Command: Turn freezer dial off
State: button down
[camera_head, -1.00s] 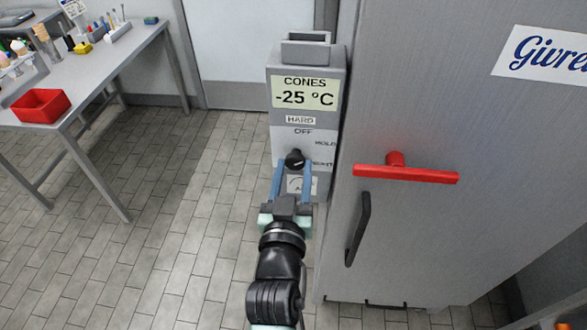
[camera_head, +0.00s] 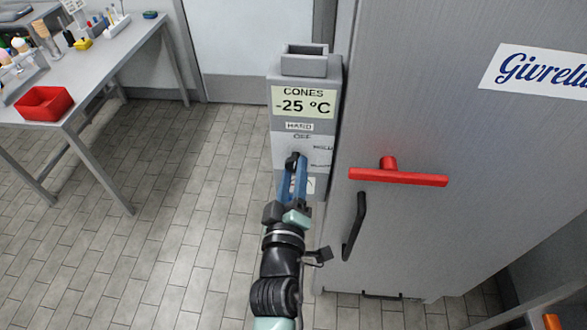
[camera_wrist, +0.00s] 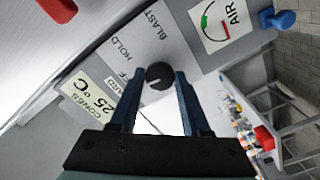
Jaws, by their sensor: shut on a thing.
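The black freezer dial (camera_head: 291,161) is on the front of a grey control box (camera_head: 287,143), below a display reading CONES -25 °C. In the wrist view the round dial (camera_wrist: 159,76) sits between my two blue fingertips. The labels HOLD, BLAST, HARD and a partly hidden OFF surround it. My gripper (camera_wrist: 157,78) is shut on the dial and rolled, so in the head view its blue fingers (camera_head: 297,178) overlap. A small pale mark shows on the dial's edge, but I cannot tell for sure which label it points to.
The tall grey freezer cabinet (camera_head: 420,110) stands close on the right, with a red T-shaped handle (camera_head: 398,176) and a black handle (camera_head: 355,226) projecting. A table (camera_head: 105,62) with a red bin (camera_head: 44,103) is at left. The tiled floor between is clear.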

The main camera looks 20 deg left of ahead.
jog(key=shift+n, duration=0.8)
jog(key=shift+c, duration=1.8)
grip_release()
jog(key=shift+s+d+f, duration=0.1)
jog(key=shift+s+d, duration=0.05)
jog(key=shift+s, duration=0.35)
jog(key=b+v, duration=0.4)
jog(key=v, duration=0.8)
jog(key=shift+r, duration=0.2)
